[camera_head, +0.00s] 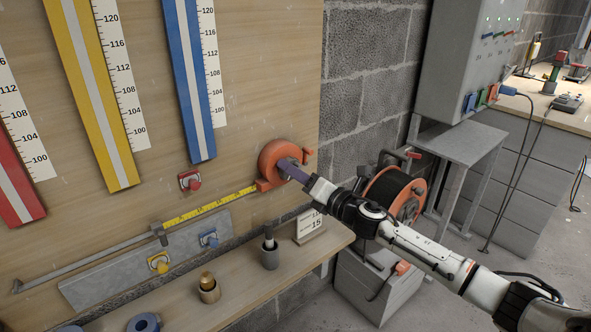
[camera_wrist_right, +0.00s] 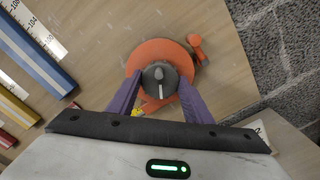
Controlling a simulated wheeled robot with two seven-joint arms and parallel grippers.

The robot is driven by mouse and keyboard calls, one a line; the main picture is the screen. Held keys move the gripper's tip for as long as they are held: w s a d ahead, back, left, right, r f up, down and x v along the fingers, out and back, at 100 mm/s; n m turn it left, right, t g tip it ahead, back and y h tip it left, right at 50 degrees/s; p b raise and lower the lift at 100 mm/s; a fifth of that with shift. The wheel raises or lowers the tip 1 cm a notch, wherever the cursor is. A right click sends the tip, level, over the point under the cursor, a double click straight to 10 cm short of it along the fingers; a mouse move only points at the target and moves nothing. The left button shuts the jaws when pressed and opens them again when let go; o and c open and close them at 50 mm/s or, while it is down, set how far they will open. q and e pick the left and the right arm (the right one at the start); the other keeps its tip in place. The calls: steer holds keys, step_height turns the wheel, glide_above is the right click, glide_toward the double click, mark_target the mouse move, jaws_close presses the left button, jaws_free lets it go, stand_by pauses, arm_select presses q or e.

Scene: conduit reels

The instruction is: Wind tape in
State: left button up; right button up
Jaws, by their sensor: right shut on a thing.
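The orange tape reel (camera_head: 270,158) is mounted on the wooden board, with its yellow tape (camera_head: 205,207) drawn out down to the left along a metal rail. In the right wrist view the reel (camera_wrist_right: 150,52) has a dark round knob (camera_wrist_right: 160,78) at its centre and a small orange handle (camera_wrist_right: 196,45) at its edge. My right gripper (camera_head: 293,167) is at the front of the reel. In the right wrist view its purple fingers (camera_wrist_right: 160,92) stand on both sides of the knob, shut on it. My left gripper is not in view.
A shelf (camera_head: 190,312) below the board holds small pots and a number card (camera_head: 309,226). Blue, yellow and red striped strips with scales hang on the board. A cable reel (camera_head: 391,190) and a metal stand (camera_head: 462,146) are to the right, near my right arm.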

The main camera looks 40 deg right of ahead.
arm_select(q)
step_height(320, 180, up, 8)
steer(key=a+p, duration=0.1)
steer(key=p, duration=1)
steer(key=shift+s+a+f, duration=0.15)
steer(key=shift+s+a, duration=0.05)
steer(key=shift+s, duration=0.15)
arm_select(e)
steer(key=shift+m, duration=14.4)
